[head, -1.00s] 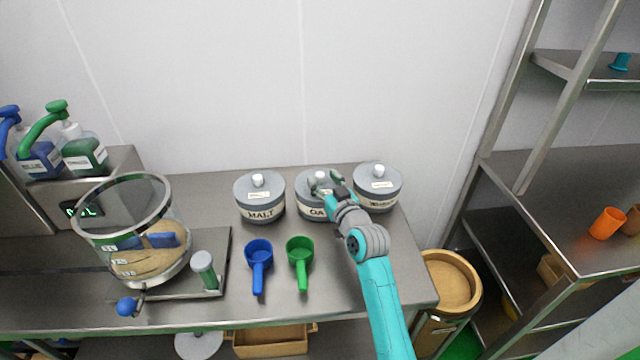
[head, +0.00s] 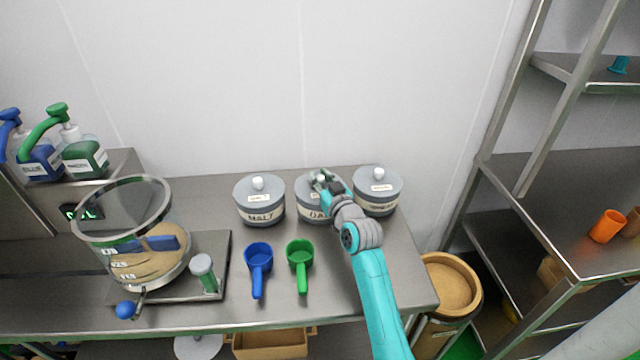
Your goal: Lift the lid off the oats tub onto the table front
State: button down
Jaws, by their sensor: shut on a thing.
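The oats tub (head: 306,211) is a grey round tub with a pale label, in the middle of a row of three on the steel table. Its grey lid (head: 302,187) sits on top, partly hidden by my gripper. My gripper (head: 322,181) is at the top of the lid, shut on its knob, which the fingers mostly cover. The lid appears to rest on the tub; I see no clear gap. The table front (head: 340,285), right of the scoops, is bare.
The malt tub (head: 259,207) stands close on the left and another lidded tub (head: 377,197) close on the right. A blue scoop (head: 258,262) and a green scoop (head: 300,258) lie in front. A clear vessel (head: 135,240) stands at left.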

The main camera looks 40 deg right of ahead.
aim_at(320, 177)
notch_tip(320, 177, up, 10)
dwell(0.5)
